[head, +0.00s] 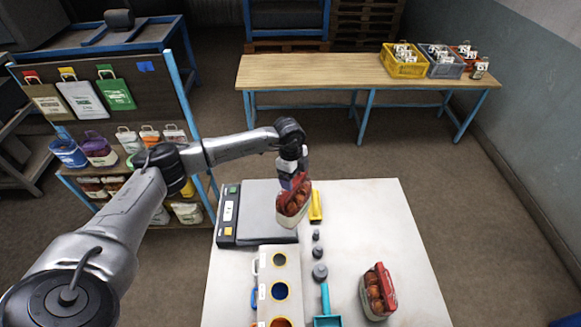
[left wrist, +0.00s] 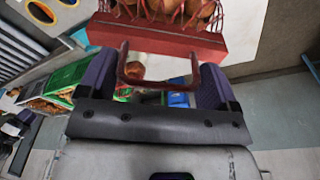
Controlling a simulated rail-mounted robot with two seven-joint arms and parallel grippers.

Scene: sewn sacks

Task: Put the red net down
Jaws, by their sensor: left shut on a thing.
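My left gripper (head: 293,180) is shut on the handle of a red net (head: 294,204) filled with round brown-orange produce. In the left wrist view the red band and handle of the net (left wrist: 165,40) show between the fingers of the gripper (left wrist: 152,75). A second, similar red net (head: 376,292) stands on the white table (head: 390,215) at the right. My right gripper is not in view.
A yellow tool (head: 315,206), several grey weights (head: 319,271) and a teal scoop (head: 325,305) lie right of the scale. A box with round holes (head: 279,284) stands in front of it. The table's right back area is clear. A wooden bench (head: 310,72) stands behind.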

